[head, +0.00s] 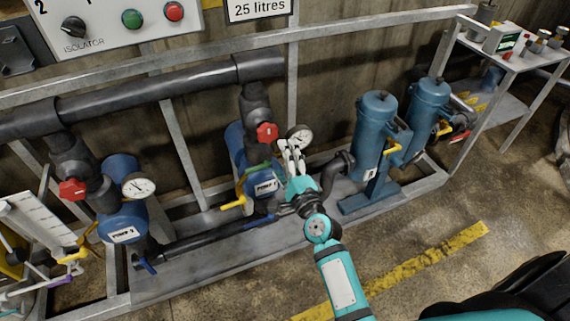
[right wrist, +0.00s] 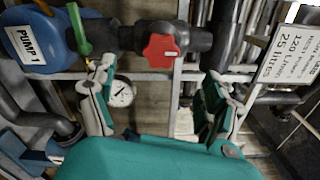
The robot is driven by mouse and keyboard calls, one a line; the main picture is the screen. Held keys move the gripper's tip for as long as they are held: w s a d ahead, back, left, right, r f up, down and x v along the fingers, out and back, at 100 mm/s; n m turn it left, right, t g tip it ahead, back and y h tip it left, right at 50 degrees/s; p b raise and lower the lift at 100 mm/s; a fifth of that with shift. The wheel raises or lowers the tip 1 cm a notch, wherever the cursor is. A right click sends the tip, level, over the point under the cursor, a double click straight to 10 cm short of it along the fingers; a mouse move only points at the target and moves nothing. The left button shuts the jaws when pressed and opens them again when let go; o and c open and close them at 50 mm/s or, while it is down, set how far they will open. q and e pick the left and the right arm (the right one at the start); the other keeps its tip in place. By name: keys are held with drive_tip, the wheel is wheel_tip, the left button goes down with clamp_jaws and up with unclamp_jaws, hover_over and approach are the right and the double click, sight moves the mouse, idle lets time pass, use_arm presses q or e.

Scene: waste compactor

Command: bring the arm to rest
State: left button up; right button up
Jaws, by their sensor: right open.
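My right arm (head: 340,275) reaches up from the bottom of the head view. Its gripper (head: 290,157) is in front of the middle blue pump, close to that pump's red valve handwheel (head: 267,133) and round gauge (head: 300,138). In the right wrist view the two fingers of the gripper (right wrist: 160,78) are spread apart with nothing between them. The red handwheel (right wrist: 160,51) and the gauge (right wrist: 122,93) show beyond the fingers. The pump labelled PUMP 1 (right wrist: 68,40) is at upper left there, with a green lever (right wrist: 79,28). My left gripper is not seen.
Another blue pump (head: 122,215) with a red handwheel (head: 73,189) and gauge (head: 139,186) stands left. Two blue canisters (head: 375,125) (head: 428,105) stand right of the gripper. A grey frame surrounds the pumps. Open floor with a yellow line (head: 420,262) lies in front.

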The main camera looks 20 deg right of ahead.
drive_tip(key=shift+s, duration=0.7)
drive_tip(key=s+a+f+n+g, duration=0.1)
drive_tip(key=s+f+n+g, duration=0.25)
drive_tip(key=f, duration=0.75)
drive_tip(key=s+a+f+n+g+y, duration=0.15)
drive_tip(key=s+f+n, duration=0.3)
drive_tip(key=f, duration=0.55)
drive_tip(key=s+a+f+n+g, duration=0.25)
drive_tip(key=s+f, duration=0.25)
drive_tip(key=f, duration=0.6)
drive_tip(key=s+d+f+n+g, duration=0.3)
drive_tip(key=s+f, duration=0.3)
drive_tip(key=s, duration=0.5)
drive_tip(key=s+d+f+n+g+h, duration=0.1)
drive_tip(key=s+f+n, duration=0.4)
drive_tip(key=s, duration=0.7)
drive_tip(key=s+d+f+n+g+h, duration=0.1)
drive_tip(key=s+d+f+n+g, duration=0.3)
drive_tip(key=s+f, duration=0.4)
drive_tip(key=s+n+g, duration=0.1)
drive_tip(key=s, duration=0.2)
drive_tip(key=shift+s+d+f, duration=0.2)
drive_tip(key=shift+s+d, duration=0.05)
drive_tip(key=shift+d, duration=0.1)
drive_tip(key=shift+g, duration=0.25)
